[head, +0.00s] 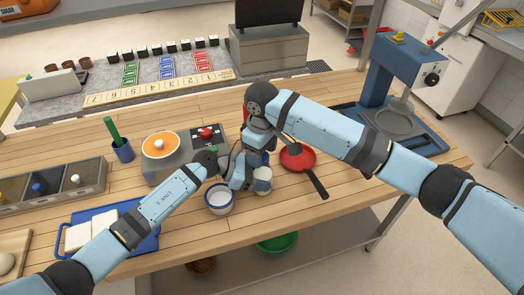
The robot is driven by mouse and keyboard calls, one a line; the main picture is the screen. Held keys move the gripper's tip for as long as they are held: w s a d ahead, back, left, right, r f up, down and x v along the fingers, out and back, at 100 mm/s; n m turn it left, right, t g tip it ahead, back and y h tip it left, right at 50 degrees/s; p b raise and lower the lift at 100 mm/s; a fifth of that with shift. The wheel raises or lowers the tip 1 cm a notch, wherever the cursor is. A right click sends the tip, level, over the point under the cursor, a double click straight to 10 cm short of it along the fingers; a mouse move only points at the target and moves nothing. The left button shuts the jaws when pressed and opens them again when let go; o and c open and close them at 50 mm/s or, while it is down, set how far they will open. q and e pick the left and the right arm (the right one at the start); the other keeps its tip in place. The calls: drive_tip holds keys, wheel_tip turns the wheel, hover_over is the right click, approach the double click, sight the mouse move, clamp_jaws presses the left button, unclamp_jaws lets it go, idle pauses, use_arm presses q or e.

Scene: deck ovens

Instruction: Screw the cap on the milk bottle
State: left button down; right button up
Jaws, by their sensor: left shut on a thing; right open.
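My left gripper (246,172) is low over the wooden table and shut on a white, rounded thing (262,181). This may be the milk bottle, but both grippers cover most of it, so I cannot tell for sure. My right gripper (257,148) is open and comes down from above, close over the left gripper. The cap cannot be made out; it may be hidden behind the grippers.
A white bowl with a blue rim (219,200) stands just in front of the grippers. A red pan (298,157) lies to the right. A cooker with an orange pan (160,145) is at the left. A blue machine (398,75) stands far right. The front right tabletop is clear.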

drive_tip(key=shift+r, duration=2.25)
drive_tip(key=shift+c, duration=0.3)
